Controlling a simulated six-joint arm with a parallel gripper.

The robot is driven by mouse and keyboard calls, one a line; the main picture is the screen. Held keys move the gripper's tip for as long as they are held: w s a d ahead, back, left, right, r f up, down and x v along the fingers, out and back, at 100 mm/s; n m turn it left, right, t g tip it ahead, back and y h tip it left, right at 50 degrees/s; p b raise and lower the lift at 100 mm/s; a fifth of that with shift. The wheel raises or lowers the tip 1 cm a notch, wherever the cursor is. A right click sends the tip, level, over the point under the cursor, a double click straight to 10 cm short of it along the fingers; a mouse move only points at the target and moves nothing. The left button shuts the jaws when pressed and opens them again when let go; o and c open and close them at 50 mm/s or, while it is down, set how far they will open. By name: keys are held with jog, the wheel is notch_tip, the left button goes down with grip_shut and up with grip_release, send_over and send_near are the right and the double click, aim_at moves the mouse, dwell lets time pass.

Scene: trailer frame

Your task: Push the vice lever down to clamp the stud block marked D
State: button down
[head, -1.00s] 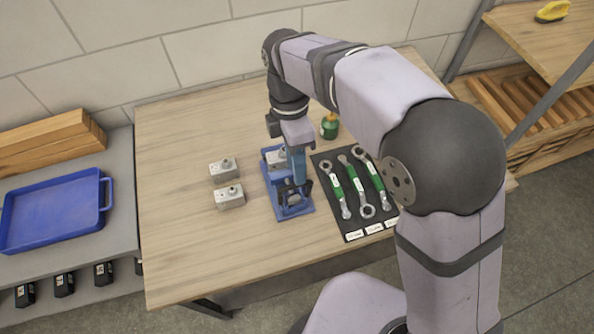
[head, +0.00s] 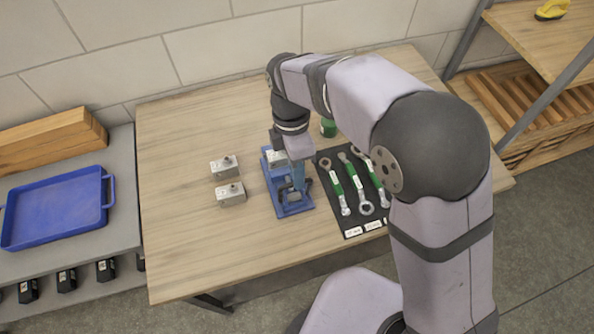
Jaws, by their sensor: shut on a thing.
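The blue vice (head: 291,209) stands on the wooden table, left of the wrench mat. A grey stud block (head: 275,158) sits in the vice, partly hidden by my wrist; I cannot read its mark. My gripper (head: 298,178) points down over the front half of the vice and is shut on the vice lever. The lever is mostly hidden at the fingers, and its exact angle is hard to tell. Two more grey stud blocks, a rear one (head: 224,167) and a front one (head: 231,193), stand upright on the table left of the vice, apart from it.
A black mat (head: 352,227) with green-handled wrenches (head: 359,181) lies close right of the vice. A green container (head: 328,127) stands behind it, partly hidden by my arm. A blue tray (head: 108,190) is on the grey bench at left. The table's left part is clear.

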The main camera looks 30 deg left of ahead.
jog(key=shift+s, duration=0.1)
jog(key=s+d+f+t+y+b, duration=0.2)
jog(key=s+d+f+b, duration=0.3)
jog(key=s+d+b, duration=0.1)
jog(key=shift+s+d+f+b, duration=0.4)
jog(key=shift+d+b, duration=0.1)
jog(key=shift+b, duration=0.75)
jog(key=c, duration=1.8)
grip_release()
jog(key=shift+s+d+r, duration=0.2)
jog(key=shift+s, duration=0.05)
jog(key=shift+r+b, duration=0.4)
jog(key=shift+r, duration=3.2)
